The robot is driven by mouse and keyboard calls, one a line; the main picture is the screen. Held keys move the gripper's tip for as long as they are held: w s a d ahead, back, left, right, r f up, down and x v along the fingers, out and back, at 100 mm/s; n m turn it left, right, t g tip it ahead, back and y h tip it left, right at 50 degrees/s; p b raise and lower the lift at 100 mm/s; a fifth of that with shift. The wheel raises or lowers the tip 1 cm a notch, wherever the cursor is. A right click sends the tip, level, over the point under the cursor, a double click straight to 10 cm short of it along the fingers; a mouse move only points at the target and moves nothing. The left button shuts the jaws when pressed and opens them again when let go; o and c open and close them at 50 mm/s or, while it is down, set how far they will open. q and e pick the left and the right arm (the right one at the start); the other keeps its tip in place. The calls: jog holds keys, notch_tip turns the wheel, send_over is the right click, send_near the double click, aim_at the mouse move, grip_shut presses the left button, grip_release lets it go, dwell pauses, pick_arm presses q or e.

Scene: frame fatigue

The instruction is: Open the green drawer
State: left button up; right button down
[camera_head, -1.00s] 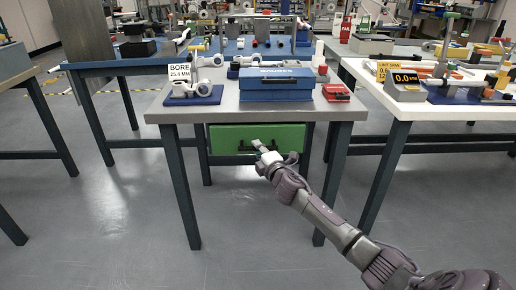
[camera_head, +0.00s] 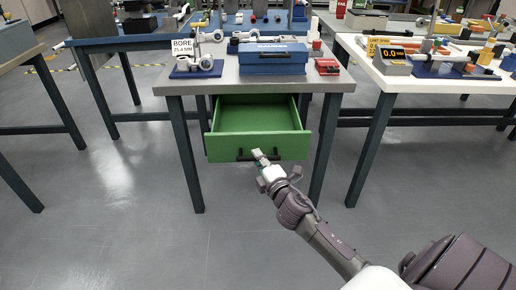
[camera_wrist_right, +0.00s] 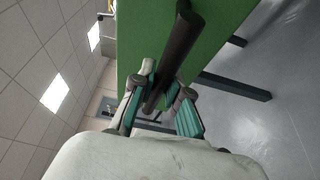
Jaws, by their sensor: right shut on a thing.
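The green drawer (camera_head: 230,147) is pulled out from under the workbench's top in the head view, and its empty inside shows. Its dark bar handle (camera_head: 245,155) is on the front face. My right gripper (camera_head: 262,158) is at the handle's right part. In the right wrist view the dark handle (camera_wrist_right: 178,48) runs between the fingers of my right gripper (camera_wrist_right: 160,90), which is shut on it. The green drawer front (camera_wrist_right: 222,30) stands behind the handle. My left gripper is not in view.
The workbench (camera_head: 335,86) carries a blue toolbox (camera_head: 273,62), a red case (camera_head: 327,67) and a blue-based gauge stand (camera_head: 196,68). Its dark legs (camera_head: 190,160) flank the drawer. A white-topped table (camera_head: 440,85) stands at the right. The grey floor (camera_head: 120,220) in front is clear.

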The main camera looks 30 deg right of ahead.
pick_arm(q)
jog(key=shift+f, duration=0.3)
pick_arm(e)
jog(key=shift+s+a, duration=0.25)
jog(key=shift+s, duration=0.15)
jog(key=c, duration=1.1)
grip_release()
jog(key=shift+c, duration=0.2)
jog(key=shift+s, duration=0.1)
jog(key=s+a, duration=0.2)
jog(key=s, duration=0.9)
jog(key=shift+s, duration=0.35)
